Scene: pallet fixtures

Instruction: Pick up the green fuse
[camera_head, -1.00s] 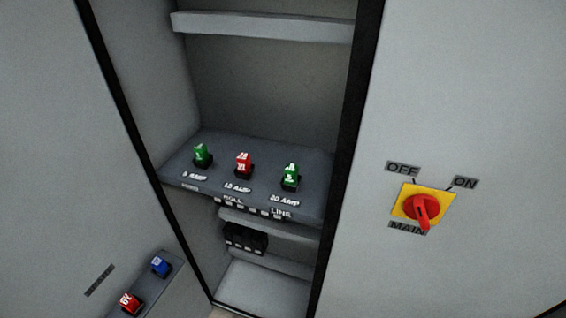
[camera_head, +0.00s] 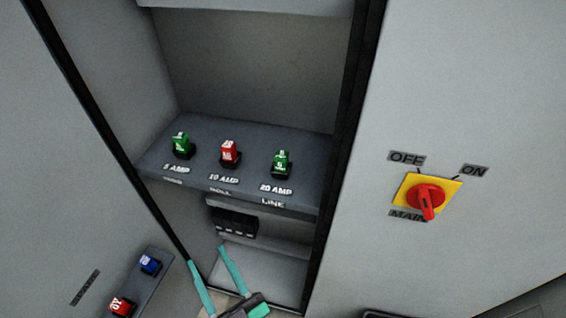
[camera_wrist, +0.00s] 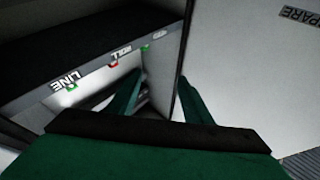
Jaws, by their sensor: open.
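Two green fuses stand upright in black holders on the grey cabinet shelf (camera_head: 255,189). One green fuse (camera_head: 181,143) is at the left by the 5 AMP label, the other (camera_head: 281,162) at the right by the 20 AMP label. A red fuse (camera_head: 229,151) stands between them at 10 AMP. My gripper (camera_head: 207,255) is at the bottom of the head view, its teal fingers apart with nothing between them, lower in the picture than the shelf. In the wrist view my gripper (camera_wrist: 158,76) is open beside the shelf's labelled front edge; the fuse tops are hidden there.
A black terminal block (camera_head: 234,222) sits under the shelf. Dark door frame edges flank the opening. A red and yellow main switch (camera_head: 427,197) is on the right panel.

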